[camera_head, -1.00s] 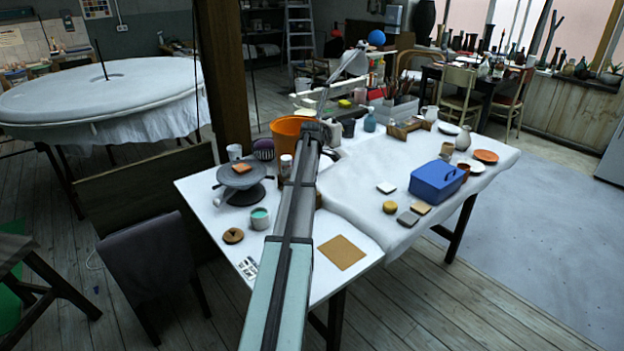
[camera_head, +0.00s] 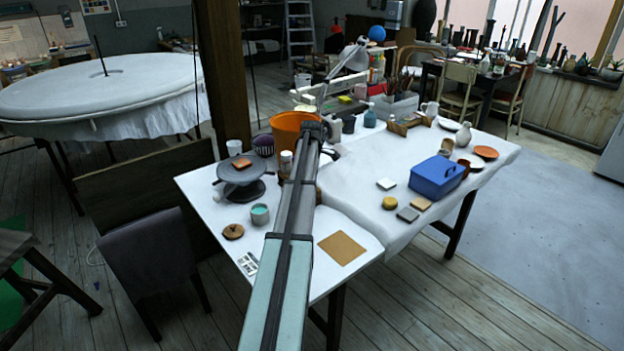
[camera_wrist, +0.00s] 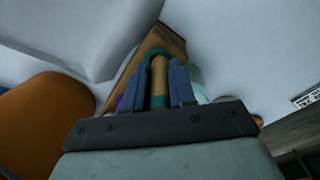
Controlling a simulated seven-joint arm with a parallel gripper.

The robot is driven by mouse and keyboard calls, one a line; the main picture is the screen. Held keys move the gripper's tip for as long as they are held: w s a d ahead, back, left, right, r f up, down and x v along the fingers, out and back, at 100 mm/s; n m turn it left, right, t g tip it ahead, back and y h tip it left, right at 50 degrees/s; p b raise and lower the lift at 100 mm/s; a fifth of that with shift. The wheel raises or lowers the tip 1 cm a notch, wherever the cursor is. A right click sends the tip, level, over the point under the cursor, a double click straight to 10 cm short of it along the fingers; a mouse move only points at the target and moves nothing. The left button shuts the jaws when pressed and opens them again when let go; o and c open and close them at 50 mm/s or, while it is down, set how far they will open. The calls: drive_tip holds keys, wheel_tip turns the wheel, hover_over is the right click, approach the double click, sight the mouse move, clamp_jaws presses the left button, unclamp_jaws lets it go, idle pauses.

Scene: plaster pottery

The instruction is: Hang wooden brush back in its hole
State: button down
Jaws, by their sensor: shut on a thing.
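In the wrist view my gripper (camera_wrist: 180,72) is shut on the wooden brush (camera_wrist: 159,80), a tan rod with teal bands, held between the two blue-grey fingers. The brush's far end and bristles cannot be made out. A brown wooden piece (camera_wrist: 172,40) lies just beyond the fingertips; I cannot tell whether it has the hole or whether the brush touches it. In the head view my arm reaches over the table and hides the gripper and brush. A low wooden rack (camera_head: 402,127) stands on the table to the right of the arm's end.
An orange bucket (camera_head: 286,128) stands left of the arm's end and also fills the left of the wrist view (camera_wrist: 40,125). A blue bottle (camera_head: 370,119) and a bin of tools (camera_head: 395,107) stand behind. A blue toolbox (camera_head: 437,176) sits right. The white cloth between is mostly clear.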

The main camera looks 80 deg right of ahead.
drive_tip(key=shift+f, duration=0.15)
drive_tip(key=c, duration=0.8)
unclamp_jaws()
drive_tip(key=shift+c, duration=0.2)
drive_tip(key=r, duration=0.9)
drive_tip(key=a+r, duration=0.1)
drive_tip(key=r, duration=0.4)
drive_tip(key=shift+a+f, duration=0.1)
